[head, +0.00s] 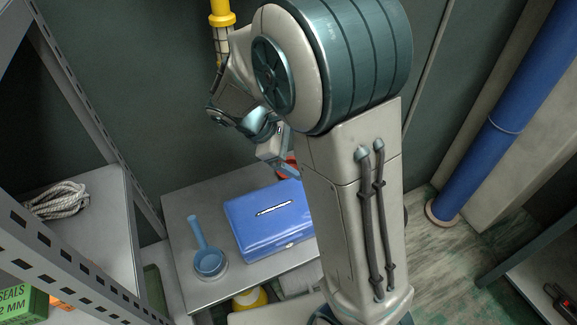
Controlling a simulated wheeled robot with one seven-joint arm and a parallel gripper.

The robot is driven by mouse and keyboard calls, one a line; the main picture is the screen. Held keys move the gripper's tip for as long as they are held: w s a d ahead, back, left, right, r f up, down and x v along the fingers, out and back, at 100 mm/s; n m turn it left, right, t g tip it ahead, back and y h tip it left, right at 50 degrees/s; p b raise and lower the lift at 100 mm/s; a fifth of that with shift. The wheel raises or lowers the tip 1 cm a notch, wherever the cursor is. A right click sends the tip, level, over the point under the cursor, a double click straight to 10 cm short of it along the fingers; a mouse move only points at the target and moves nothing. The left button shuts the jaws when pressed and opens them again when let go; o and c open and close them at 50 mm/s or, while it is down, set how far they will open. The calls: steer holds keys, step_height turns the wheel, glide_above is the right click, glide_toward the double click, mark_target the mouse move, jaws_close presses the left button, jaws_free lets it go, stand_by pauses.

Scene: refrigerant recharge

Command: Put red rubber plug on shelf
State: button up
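My gripper (288,168) is above the back right part of a grey metal table (185,210), pointing down and partly hidden by my own arm. A small patch of red (290,160) shows at or just behind its fingers. I cannot tell whether this is the red rubber plug, nor whether the fingers hold it or it lies beyond them. A grey metal shelf (95,240) with perforated uprights stands at the left.
A blue toolbox (268,222) and a blue ladle-like cup (208,260) are on the table. Coiled rope (58,201) lies on the shelf; a green seals box (22,300) sits below. A blue pipe (500,125) stands at right. Part of the shelf is bare.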

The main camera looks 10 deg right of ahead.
steer(key=w+a+f+n+t+h+b, duration=0.25)
steer(key=w+a+f+n+h, duration=0.35)
steer(key=w, duration=0.3)
steer(key=shift+n+t+y, duration=0.35)
steer(key=shift+n+y, duration=0.05)
steer(key=shift+n, duration=0.3)
steer(key=f, duration=0.8)
steer(key=shift+s+f, duration=0.15)
steer(key=shift+s, duration=0.05)
steer(key=x, duration=0.7)
steer(key=shift+w+d+f, duration=0.1)
steer(key=shift+d+f, duration=0.05)
steer(key=shift+d, duration=0.15)
steer(key=c, duration=0.8)
steer(key=shift+c, duration=0.2)
